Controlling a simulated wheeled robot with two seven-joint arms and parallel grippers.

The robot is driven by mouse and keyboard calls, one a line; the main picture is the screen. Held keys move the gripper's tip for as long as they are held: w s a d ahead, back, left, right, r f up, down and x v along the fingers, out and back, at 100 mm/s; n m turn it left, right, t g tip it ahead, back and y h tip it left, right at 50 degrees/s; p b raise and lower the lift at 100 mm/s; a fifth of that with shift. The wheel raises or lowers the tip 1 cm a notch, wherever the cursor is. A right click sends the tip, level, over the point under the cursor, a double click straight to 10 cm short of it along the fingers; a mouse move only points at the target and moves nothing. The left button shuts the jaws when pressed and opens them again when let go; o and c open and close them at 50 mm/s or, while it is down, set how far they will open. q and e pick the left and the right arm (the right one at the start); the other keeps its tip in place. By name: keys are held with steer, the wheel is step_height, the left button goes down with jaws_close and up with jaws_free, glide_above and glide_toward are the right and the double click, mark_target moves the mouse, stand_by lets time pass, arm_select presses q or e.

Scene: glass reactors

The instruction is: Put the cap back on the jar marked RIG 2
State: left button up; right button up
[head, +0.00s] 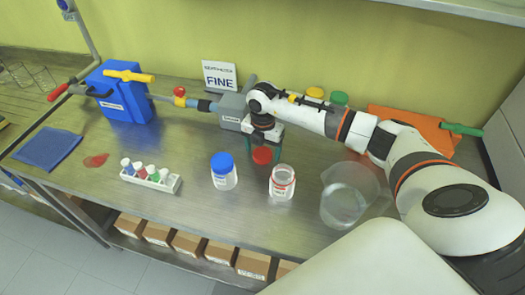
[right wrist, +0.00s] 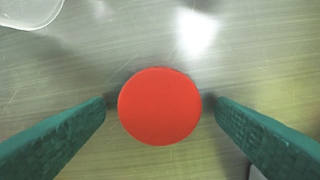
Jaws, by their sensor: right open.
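A red cap (head: 262,155) is on the bench behind the jars. In the right wrist view the red cap (right wrist: 160,106) shows from above as a round disc. My right gripper (head: 263,148) is over it, open, with its green fingertips (right wrist: 160,101) on either side and a small gap at each. An uncapped clear jar (head: 282,184) with a red-edged label stands in front and slightly to the right; its label is too small to read. A white jar with a blue cap (head: 223,168) stands to the left. My left gripper is out of view.
A large glass beaker (head: 345,200) stands right of the open jar, beside my right arm. A white rack of small vials (head: 150,178) is at the left. A grey block (head: 235,112) and blue box (head: 122,95) stand behind. The bench front is mostly clear.

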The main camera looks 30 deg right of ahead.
mark_target(263, 153)
steer(key=shift+f, duration=0.15)
steer(key=c, duration=1.1)
steer(key=shift+o, duration=0.2)
arm_select(q)
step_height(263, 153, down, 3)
steer(key=b, duration=0.2)
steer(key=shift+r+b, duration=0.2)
steer(key=shift+b, duration=0.15)
arm_select(e)
step_height(263, 153, up, 10)
